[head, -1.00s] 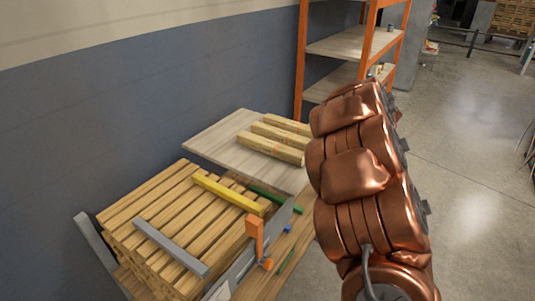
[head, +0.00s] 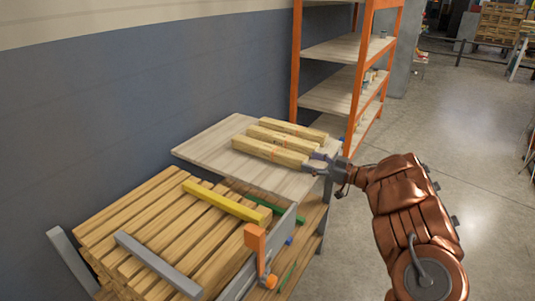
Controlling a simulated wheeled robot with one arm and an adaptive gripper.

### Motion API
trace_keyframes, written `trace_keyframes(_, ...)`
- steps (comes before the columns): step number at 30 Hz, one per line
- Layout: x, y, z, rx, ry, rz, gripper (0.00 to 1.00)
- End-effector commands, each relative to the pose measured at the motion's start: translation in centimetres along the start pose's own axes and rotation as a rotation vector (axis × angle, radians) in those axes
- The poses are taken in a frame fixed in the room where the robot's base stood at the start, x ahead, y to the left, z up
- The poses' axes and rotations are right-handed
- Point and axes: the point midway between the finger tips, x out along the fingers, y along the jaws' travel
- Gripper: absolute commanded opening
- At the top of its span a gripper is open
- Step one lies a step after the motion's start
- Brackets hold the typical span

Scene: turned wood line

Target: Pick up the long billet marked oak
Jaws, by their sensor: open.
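Three long pale wooden billets lie side by side on a light wood tabletop (head: 205,145): a front one (head: 268,152), a middle one (head: 283,139) and a back one (head: 293,129). Small orange marks show on the front and middle billets, but no lettering is readable, so I cannot tell which is marked oak. My gripper (head: 313,162) is open and empty at the right ends of the billets, closest to the front one's end. I cannot tell whether its fingers are around that end or just short of it.
A slatted wood stack (head: 165,225) in front carries a yellow bar (head: 225,201) and a grey bar (head: 158,263). An orange clamp (head: 256,243) stands at its right side. An orange-framed shelf (head: 297,70) rises behind the tabletop. Open floor (head: 455,120) lies to the right.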

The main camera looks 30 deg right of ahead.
Motion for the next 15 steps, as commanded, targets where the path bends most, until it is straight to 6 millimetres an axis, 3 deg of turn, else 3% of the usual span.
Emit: trace_keyframes(15,5.9,0.0,-0.2,-0.001,0.000,0.000,0.76)
